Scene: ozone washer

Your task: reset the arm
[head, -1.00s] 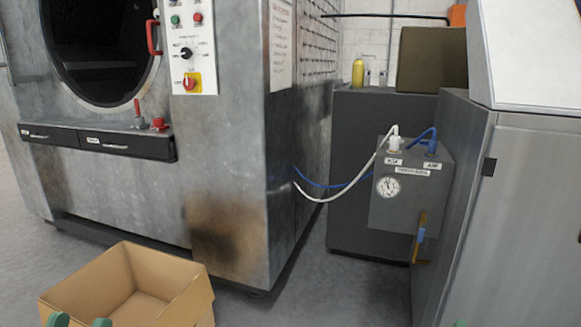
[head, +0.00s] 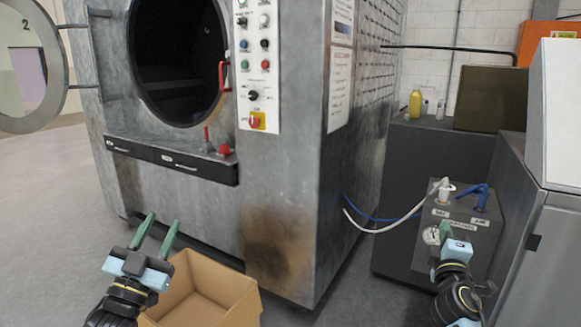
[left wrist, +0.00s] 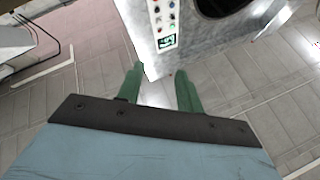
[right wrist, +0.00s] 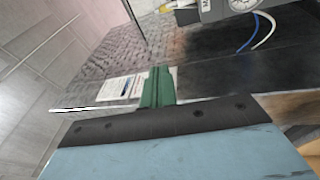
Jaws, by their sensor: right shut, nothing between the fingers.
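My left gripper (head: 158,236) is at the lower left of the head view, above and beside the left edge of the cardboard box. Its green fingers are apart with nothing between them, and they also show apart in the left wrist view (left wrist: 160,92). My right gripper (head: 445,232) is at the lower right, in front of the grey box with the gauge. Its green fingers are together and empty, as the right wrist view (right wrist: 158,88) shows.
The large metal washer (head: 200,205) with its round door (head: 30,65) swung open fills the middle and left. An open cardboard box (head: 215,300) stands on the floor before it. A grey gauge box (head: 468,215) with hoses and a metal cabinet (head: 555,250) stand at right.

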